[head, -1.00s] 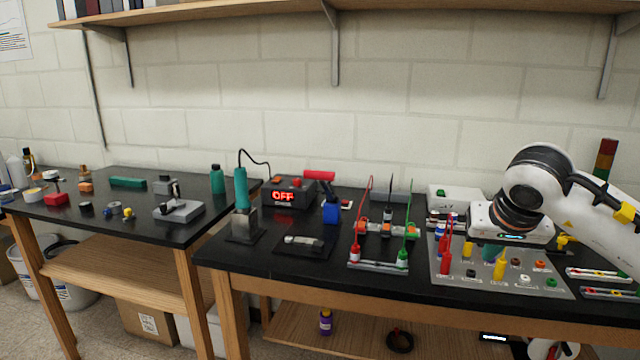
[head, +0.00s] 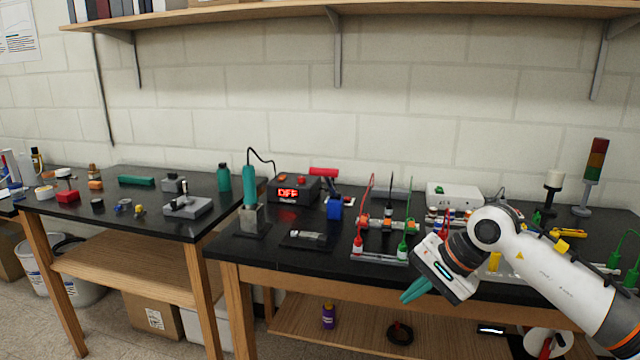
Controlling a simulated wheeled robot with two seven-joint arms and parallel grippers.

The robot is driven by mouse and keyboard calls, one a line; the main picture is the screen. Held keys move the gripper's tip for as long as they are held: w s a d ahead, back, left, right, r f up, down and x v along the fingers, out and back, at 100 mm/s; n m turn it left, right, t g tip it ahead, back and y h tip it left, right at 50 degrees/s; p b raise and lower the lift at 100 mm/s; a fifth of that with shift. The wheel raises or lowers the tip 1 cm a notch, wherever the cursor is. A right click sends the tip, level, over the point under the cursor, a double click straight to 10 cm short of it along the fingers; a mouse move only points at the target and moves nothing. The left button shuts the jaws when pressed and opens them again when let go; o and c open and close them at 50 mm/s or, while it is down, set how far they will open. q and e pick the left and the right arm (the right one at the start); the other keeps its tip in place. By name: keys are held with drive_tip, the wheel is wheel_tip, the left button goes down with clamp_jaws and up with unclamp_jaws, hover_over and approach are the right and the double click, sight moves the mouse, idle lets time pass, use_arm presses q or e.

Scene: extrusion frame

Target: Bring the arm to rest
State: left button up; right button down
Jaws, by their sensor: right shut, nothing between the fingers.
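My right arm comes in from the lower right, white with dark joint bands. Its gripper (head: 416,291) has teal fingers that point down and left, shut and empty, in front of the front edge of the right black bench (head: 310,262). The wrist hides most of the grey panel with coloured plugs behind it; a yellow plug (head: 494,262) still shows. My left gripper is not in view.
A rack with red and green leads (head: 380,257) stands just left of the gripper. A soldering iron stand (head: 252,217), a box reading OFF (head: 290,192) and a stack light (head: 596,165) stand on the bench. A lower shelf (head: 300,325) lies below.

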drive_tip(key=w+a+f+m+t+y+p, duration=0.1)
drive_tip(key=w+a+f+m+t+y, duration=0.15)
drive_tip(key=f+m+y, duration=0.45)
drive_tip(key=w+a+f+m+t+y, duration=0.2)
drive_tip(key=a+f+m, duration=0.2)
drive_tip(key=f+m, duration=0.7)
drive_tip(key=s+d+f+m+t+h+p, duration=0.1)
drive_tip(key=s+d+f+m+t+h, duration=0.25)
drive_tip(key=f+m, duration=0.75)
drive_tip(key=s+d+f+m+t+h, duration=0.25)
drive_tip(key=d+f+m+h, duration=0.25)
drive_tip(key=f+m, duration=0.6)
drive_tip(key=s+d+f+m+g+h, duration=0.3)
drive_tip(key=s+f+m, duration=0.5)
drive_tip(key=s, duration=0.4)
drive_tip(key=s+d+f+m+g+h, duration=0.25)
drive_tip(key=s+f+m, duration=0.35)
drive_tip(key=s+f, duration=0.5)
drive_tip(key=s+f+m+g, duration=0.3)
drive_tip(key=s+m, duration=0.1)
drive_tip(key=s, duration=0.9)
drive_tip(key=s+f+m+g+p, duration=0.1)
drive_tip(key=s+f+m+g, duration=0.2)
drive_tip(key=s, duration=1)
drive_tip(key=shift+s+a+f+m+g+h, duration=0.2)
drive_tip(key=shift+a+f+m+g+h, duration=0.15)
drive_tip(key=shift+m+g, duration=0.2)
drive_tip(key=shift+w, duration=0.1)
